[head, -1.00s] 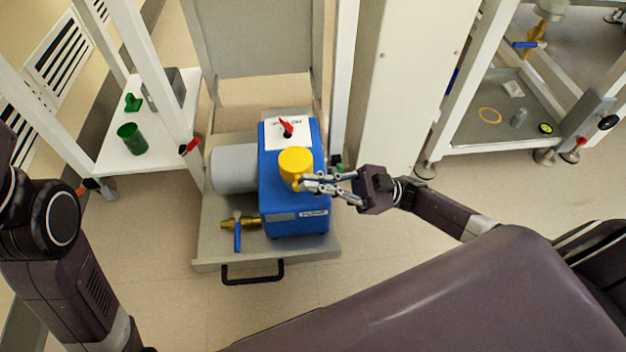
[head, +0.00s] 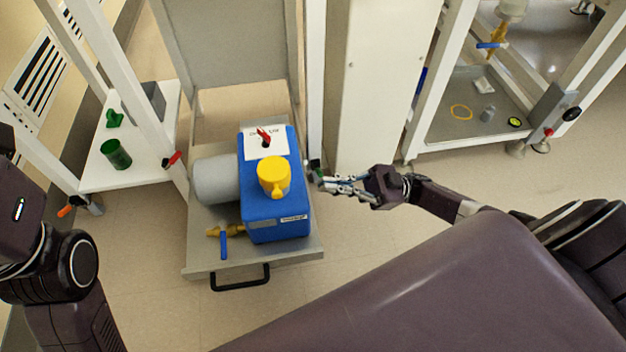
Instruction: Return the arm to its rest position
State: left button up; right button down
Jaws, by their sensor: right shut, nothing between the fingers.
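My right gripper (head: 335,184) shows in the head view, right of the blue pump (head: 276,205). It is shut and empty, with clear space between its fingertips and the pump. The pump has a yellow cap (head: 274,175) on top and a red-handled part (head: 264,137) on a white label. My left arm shows at the left edge, but its gripper is out of the picture.
The pump sits on a grey pull-out tray (head: 205,262) with a black handle (head: 241,279). A blue-handled brass valve (head: 224,243) lies on it. A white shelf at left holds a green cup (head: 115,154). A white cabinet (head: 375,85) stands behind my right gripper. Floor lies bare in front.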

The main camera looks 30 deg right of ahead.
jog(key=shift+s+d+f, duration=0.1)
jog(key=shift+d+f, duration=0.2)
jog(key=shift+d, duration=0.3)
